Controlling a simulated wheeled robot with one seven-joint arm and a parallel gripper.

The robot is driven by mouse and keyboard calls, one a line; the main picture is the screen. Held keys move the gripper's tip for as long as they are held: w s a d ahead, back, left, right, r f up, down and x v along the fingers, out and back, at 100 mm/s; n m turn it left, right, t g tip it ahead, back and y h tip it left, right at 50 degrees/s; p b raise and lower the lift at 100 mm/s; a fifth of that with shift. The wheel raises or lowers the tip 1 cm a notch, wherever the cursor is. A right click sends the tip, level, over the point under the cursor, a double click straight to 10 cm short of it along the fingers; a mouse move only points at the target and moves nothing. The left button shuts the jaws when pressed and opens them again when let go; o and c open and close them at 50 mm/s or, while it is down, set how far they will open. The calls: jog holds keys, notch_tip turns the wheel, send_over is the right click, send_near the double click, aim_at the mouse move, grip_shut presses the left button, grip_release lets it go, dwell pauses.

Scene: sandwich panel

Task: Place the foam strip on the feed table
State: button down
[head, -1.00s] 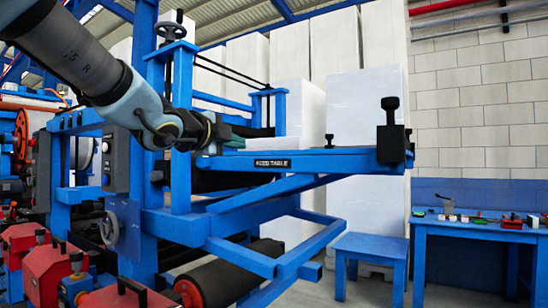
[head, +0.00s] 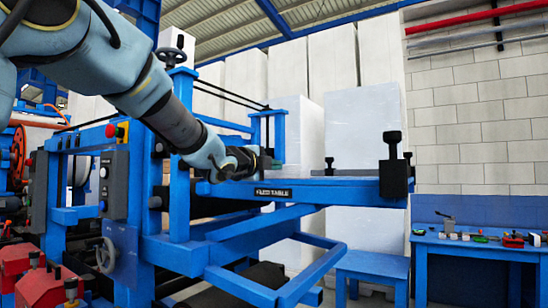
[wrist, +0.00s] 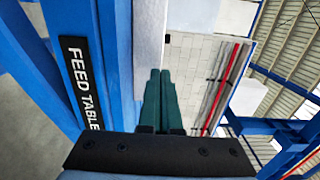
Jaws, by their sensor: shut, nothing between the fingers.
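The blue feed table (head: 300,187), with its name label, spans the middle of the head view; its blue side also shows in the wrist view (wrist: 112,30). A pale grey strip (head: 345,172), which looks like the foam strip, lies along the table top, right of my gripper. In the wrist view the strip (wrist: 149,40) runs beside the blue edge, ahead of the fingers. My gripper (head: 277,163) is low over the table top near the strip's left end. Its green fingers (wrist: 160,72) are together and empty. I cannot tell whether they touch the strip.
Black clamp-like posts (head: 393,165) stand at the table's right end. A blue upright (head: 180,150) with a handwheel stands close to my arm. A workbench (head: 470,243) with small tools is at the right. Large white blocks (head: 365,125) stand behind.

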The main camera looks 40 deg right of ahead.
aim_at(272, 172)
jog(key=shift+w+d, duration=0.2)
jog(key=shift+w, duration=0.2)
jog(key=w+d, duration=0.1)
jog(key=w+p, duration=0.1)
jog(key=w, duration=0.1)
jog(key=shift+w+d, duration=0.1)
jog(key=shift+d, duration=0.3)
jog(key=shift+f, duration=0.1)
